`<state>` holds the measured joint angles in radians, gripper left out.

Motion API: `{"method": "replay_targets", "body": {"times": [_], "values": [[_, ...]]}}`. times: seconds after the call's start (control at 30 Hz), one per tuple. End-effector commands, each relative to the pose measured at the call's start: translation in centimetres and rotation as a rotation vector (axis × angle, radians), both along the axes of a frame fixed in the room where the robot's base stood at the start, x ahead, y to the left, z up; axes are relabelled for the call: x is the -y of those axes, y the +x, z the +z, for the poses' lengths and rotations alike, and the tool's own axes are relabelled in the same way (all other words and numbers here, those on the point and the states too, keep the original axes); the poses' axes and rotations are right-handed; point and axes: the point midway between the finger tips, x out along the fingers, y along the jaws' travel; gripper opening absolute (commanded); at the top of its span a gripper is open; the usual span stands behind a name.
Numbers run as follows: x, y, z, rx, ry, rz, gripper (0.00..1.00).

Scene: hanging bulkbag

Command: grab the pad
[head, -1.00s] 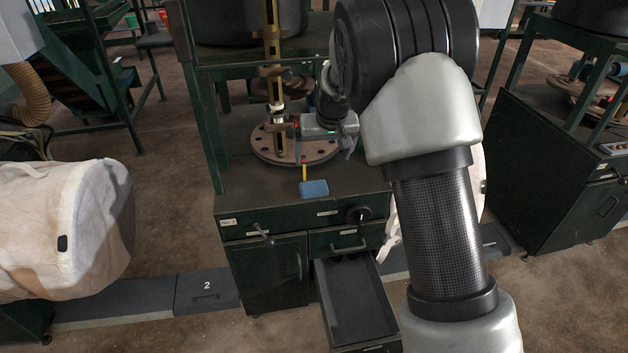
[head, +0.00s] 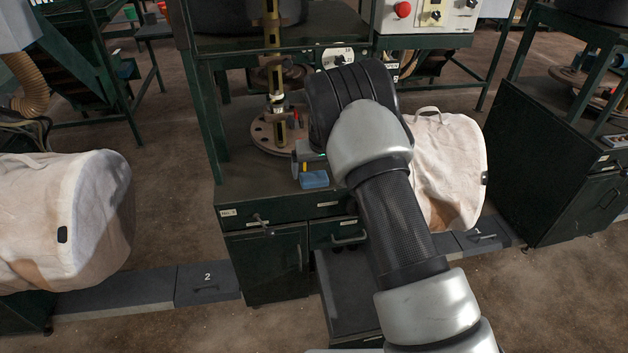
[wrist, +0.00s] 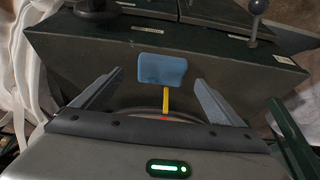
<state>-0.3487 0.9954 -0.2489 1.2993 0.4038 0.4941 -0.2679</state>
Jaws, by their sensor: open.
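The blue pad (head: 314,180) lies flat near the front edge of the dark green bench top (head: 262,187). A short yellow stick (head: 304,167) is beside it. In the wrist view, the pad (wrist: 162,70) appears between and slightly beyond the fingertips of my gripper (wrist: 158,79). The two fingers are wide apart with nothing held between them. The yellow stick (wrist: 166,101) points from the pad toward the palm. In the head view, my gripper (head: 307,158) is just behind the pad, mostly hidden by my arm. Whether it touches the pad cannot be told.
A round metal flange (head: 265,136) with an upright post stands behind the pad. An open drawer (head: 345,290) juts out below the bench. A control panel (head: 430,14) is behind.

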Motion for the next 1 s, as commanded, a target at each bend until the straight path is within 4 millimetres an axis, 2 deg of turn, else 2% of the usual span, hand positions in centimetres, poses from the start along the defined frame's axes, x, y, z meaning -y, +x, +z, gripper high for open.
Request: {"method": "replay_targets", "body": {"times": [0.1,0.27,0.57,0.83,1.0], "values": [[-0.5,0.8,-1.9,-0.003,-0.001,0.002,0.92],[-0.6,1.7,-3.7,-0.003,-0.001,0.001,0.92],[-0.7,1.9,-4.1,-0.001,0.000,0.000,0.92],[-0.7,1.9,-4.1,-0.001,0.000,0.000,0.48],[-0.7,1.9,-4.1,-0.001,-0.001,0.001,0.48]]}}
